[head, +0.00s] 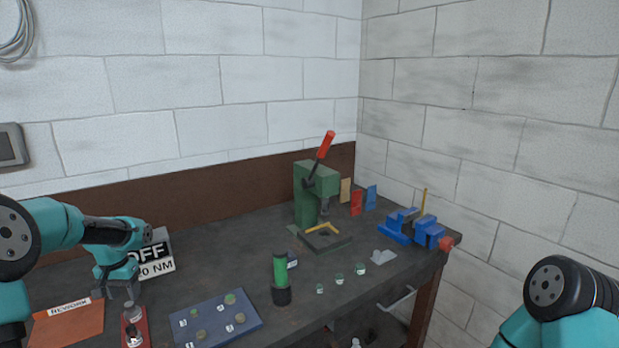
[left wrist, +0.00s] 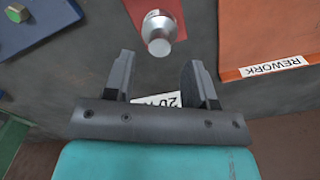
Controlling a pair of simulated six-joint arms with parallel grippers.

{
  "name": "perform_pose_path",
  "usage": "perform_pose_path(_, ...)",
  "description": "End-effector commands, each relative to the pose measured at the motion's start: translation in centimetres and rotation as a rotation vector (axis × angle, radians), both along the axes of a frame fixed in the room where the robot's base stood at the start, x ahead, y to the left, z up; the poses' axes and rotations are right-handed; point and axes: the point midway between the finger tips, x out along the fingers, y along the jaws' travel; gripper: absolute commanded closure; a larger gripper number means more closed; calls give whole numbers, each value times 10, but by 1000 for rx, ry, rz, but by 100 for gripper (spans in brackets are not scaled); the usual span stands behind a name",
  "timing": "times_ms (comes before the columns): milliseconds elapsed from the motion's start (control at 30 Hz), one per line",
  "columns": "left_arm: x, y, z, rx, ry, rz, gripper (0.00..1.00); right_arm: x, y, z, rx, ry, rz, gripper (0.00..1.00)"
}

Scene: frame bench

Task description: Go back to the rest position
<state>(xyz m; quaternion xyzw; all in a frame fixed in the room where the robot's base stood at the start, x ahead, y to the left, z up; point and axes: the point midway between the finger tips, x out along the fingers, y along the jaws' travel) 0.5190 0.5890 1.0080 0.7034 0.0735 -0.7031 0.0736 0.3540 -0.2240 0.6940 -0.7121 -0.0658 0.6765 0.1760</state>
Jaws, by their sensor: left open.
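My left gripper (head: 124,296) is above the left front of the bench, pointing down. In the left wrist view its two fingers (left wrist: 158,62) stand apart with nothing between them. A silver cylindrical part (left wrist: 160,33) stands just beyond the fingertips, at the edge of a red mat (left wrist: 200,12), apart from the fingers. In the head view the red mat (head: 140,340) lies just below the gripper. Of my right arm only a link shows at the lower right; its gripper is out of view.
An orange REWORK mat (head: 70,325) lies left of the gripper; a sign (head: 160,262) is behind it. A blue board (head: 250,330) with small parts and a green-black cylinder (head: 280,280) are to the right. A green press (head: 308,195) and blue vise (head: 405,225) stand farther back.

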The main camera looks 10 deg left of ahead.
Motion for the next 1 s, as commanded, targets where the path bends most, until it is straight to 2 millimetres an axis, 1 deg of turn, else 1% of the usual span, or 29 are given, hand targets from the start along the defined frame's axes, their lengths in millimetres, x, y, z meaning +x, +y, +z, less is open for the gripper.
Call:
perform_pose_path(33,0,0,-9,-1,3,0,49,0,0,0,0,0,0,57)
perform_pose_path(200,0,0,-34,-1,3,0,49,0,0,0,0,0,0,57)
perform_pose_path(300,0,0,-45,-2,3,0,49,0,0,0,0,0,0,57)
perform_pose_path(400,0,0,-51,0,1,0,49,0,0,0,0,0,0,57)
perform_pose_path(800,0,0,-53,0,0,0,49,0,0,0,0,0,0,57)
perform_pose_path(1000,0,0,-46,0,-1,0,49,0,0,0,0,0,0,57)
